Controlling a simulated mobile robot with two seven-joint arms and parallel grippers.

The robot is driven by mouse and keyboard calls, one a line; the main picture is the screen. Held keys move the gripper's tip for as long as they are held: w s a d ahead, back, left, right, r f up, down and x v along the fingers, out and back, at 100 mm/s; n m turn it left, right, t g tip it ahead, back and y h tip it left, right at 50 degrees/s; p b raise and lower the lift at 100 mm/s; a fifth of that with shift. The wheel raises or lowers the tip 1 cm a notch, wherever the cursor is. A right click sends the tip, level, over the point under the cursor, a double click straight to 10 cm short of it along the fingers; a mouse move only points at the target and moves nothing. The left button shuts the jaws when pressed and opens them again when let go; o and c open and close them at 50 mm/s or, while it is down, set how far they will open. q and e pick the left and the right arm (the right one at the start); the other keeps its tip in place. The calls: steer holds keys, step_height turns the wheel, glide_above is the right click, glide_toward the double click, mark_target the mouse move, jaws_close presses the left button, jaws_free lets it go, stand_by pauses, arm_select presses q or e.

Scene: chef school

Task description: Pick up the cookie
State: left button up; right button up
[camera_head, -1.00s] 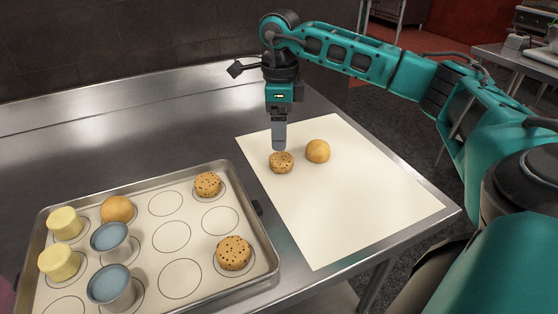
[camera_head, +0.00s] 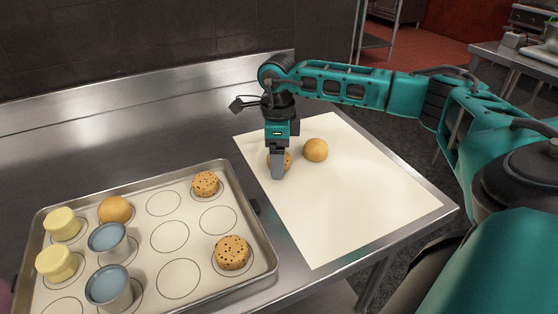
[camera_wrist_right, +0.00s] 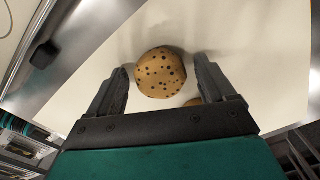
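A round chocolate-chip cookie (camera_head: 287,161) lies on the white sheet, partly hidden by my right gripper (camera_head: 278,172) in the head view. In the right wrist view the cookie (camera_wrist_right: 160,73) shows between the two fingers of the right gripper (camera_wrist_right: 165,82), with a gap on each side. The fingers are open and point down around it. A plain golden bun (camera_head: 316,150) sits on the sheet just right of the cookie. Two more chocolate-chip cookies, one (camera_head: 205,184) at the back and one (camera_head: 232,252) at the front, sit on the tray. My left gripper is out of view.
The metal baking tray (camera_head: 262,253) stands left of the white sheet (camera_head: 350,205). It holds two yellow pieces (camera_head: 62,224), a golden bun (camera_head: 115,210) and two blue-topped cups (camera_head: 108,240). The sheet's front and right parts are clear. A dark wall is behind the counter.

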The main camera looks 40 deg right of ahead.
steer(key=c, duration=0.9)
steer(key=shift+c, duration=0.4)
steer(key=shift+r, duration=0.1)
